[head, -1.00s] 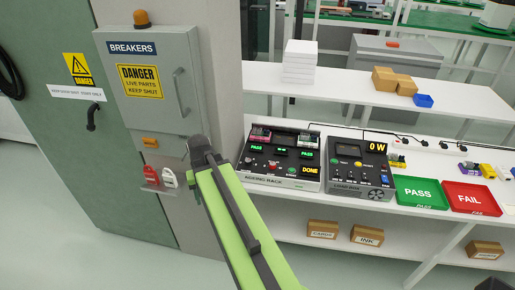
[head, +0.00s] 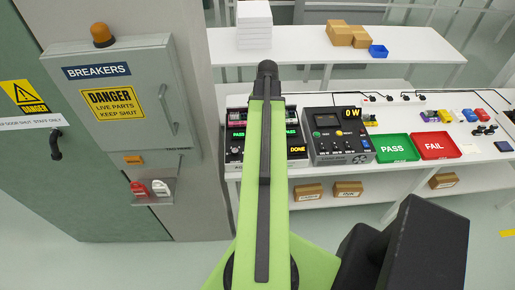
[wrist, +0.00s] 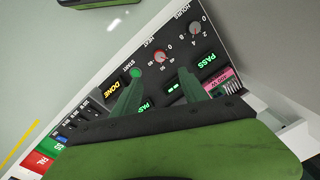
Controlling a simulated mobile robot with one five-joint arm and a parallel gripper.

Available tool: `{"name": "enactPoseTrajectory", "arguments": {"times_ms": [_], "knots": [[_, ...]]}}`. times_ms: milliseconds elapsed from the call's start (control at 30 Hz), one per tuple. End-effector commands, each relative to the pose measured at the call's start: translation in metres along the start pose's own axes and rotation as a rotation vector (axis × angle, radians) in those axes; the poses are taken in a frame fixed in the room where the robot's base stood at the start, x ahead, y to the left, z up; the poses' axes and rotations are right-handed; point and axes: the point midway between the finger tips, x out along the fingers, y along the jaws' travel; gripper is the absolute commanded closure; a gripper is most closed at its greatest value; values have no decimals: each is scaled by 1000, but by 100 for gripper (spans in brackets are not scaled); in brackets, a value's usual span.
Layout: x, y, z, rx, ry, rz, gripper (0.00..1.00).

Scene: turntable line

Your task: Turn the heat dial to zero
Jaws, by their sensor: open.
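The ageing rack (head: 297,163) is a dark panel on the white bench, partly hidden behind my green arm in the head view. Nothing is between the fingers. I cannot tell whether they touch the panel. In the head view the gripper is hidden.
The hours dial (wrist: 195,29) and green start button (wrist: 136,73) flank the heat dial. A lit DONE display (wrist: 110,89) is near the left finger. The load box (head: 340,146), green PASS tray (head: 396,158) and red FAIL tray (head: 434,157) stand right. The breaker cabinet (head: 122,133) stands left.

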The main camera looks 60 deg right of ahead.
Motion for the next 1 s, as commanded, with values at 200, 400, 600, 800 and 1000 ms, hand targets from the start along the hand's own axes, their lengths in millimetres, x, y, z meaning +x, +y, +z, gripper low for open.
{"name": "enactPoseTrajectory", "arguments": {"times_ms": [200,400,600,800,1000], "knots": [[47,0,0,-2,0,0,48],[89,-1,1,-3,0,0,48],[129,-1,1,-3,0,0,48],[160,-1,1,-3,0,0,48],[163,-1,1,-4,0,0,48]]}}
